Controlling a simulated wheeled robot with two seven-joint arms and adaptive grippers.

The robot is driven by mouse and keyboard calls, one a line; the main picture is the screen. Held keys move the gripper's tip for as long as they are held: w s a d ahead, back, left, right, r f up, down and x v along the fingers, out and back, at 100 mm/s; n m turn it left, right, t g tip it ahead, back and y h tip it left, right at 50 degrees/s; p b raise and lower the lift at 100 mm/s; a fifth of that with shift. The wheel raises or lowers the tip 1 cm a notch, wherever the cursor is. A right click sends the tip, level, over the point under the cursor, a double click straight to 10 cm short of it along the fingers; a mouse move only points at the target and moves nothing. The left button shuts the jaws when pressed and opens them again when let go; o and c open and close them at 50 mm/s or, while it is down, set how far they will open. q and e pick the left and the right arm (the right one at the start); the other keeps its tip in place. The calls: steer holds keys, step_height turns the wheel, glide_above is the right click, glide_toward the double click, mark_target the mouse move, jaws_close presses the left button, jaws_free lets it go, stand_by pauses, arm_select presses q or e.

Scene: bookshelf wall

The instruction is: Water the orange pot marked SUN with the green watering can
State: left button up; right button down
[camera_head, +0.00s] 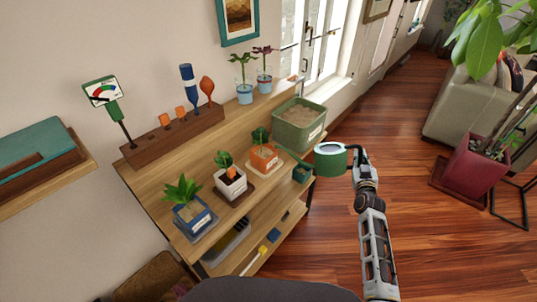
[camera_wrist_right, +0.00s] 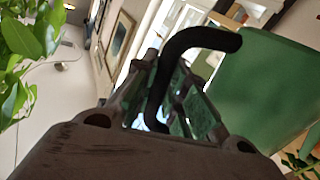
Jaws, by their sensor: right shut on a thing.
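The green watering can (camera_head: 328,165) is held up past the right end of the plant shelf; its round top shows. My right gripper (camera_head: 361,168) is shut on its dark handle, on the can's right side. In the right wrist view the black handle (camera_wrist_right: 205,40) curves between the fingers (camera_wrist_right: 168,100), with the green can body (camera_wrist_right: 265,85) at the right. The orange pot (camera_head: 264,160) stands upright on the shelf top with a small plant in it, left of the can and apart from it. Its pale label is too small to read. My left gripper is not in view.
A white pot (camera_head: 230,185) and a blue pot (camera_head: 192,218) stand left of the orange one. A green planter box (camera_head: 299,125) stands behind the can. A wooden tool rack (camera_head: 172,138) lies along the wall.

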steer(key=shift+r+n+p, duration=0.3)
steer(key=shift+r+p, duration=0.5)
steer(key=shift+r, duration=0.45)
steer(key=shift+p, duration=0.3)
steer(key=shift+r+p, duration=0.65)
steer(key=shift+r, duration=0.05)
steer(key=shift+r+n+p, duration=0.4)
steer(key=shift+r+p, duration=0.05)
steer(key=shift+r, duration=0.05)
steer(key=shift+f, duration=0.1)
